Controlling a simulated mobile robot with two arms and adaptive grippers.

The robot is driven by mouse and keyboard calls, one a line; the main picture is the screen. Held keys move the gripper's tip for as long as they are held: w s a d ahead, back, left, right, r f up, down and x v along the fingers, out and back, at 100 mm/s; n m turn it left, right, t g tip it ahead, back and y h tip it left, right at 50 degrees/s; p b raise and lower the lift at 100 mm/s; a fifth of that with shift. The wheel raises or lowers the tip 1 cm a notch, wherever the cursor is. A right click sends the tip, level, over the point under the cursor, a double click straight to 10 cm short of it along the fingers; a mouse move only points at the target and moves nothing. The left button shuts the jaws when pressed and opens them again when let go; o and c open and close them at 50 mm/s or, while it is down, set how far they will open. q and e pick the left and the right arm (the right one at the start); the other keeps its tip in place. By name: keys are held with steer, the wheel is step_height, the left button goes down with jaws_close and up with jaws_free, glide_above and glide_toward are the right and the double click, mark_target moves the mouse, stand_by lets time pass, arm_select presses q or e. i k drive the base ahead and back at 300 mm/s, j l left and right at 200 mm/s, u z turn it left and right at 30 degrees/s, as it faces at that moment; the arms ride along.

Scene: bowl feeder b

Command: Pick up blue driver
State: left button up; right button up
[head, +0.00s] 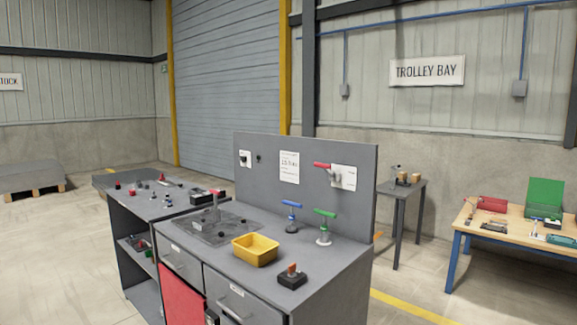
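The blue driver (291,216) stands upright on the grey workbench (330,262), near its back panel. It has a blue T-shaped handle on top and a dark lower part. A similar green-handled driver (325,226) stands just to its right. Neither of my grippers shows in the head view, and nothing touches the blue driver.
A yellow bin (255,250) sits in front of the blue driver, and a black block with an orange top (292,275) lies near the front right. A red-handled tool (326,167) is at the back panel (262,185). A wooden table (490,225) stands at right.

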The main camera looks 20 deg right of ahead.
mark_target(291, 226)
steer(key=z, duration=0.4)
steer(key=i+j+z, duration=0.2)
steer(key=z, duration=0.15)
steer(key=i+j+z, duration=0.1)
steer(key=j+z, duration=0.25)
steer(key=i+j+z, duration=0.1)
steer(key=j+z, duration=0.6)
steer(key=j, duration=0.15)
steer(key=i, duration=0.05)
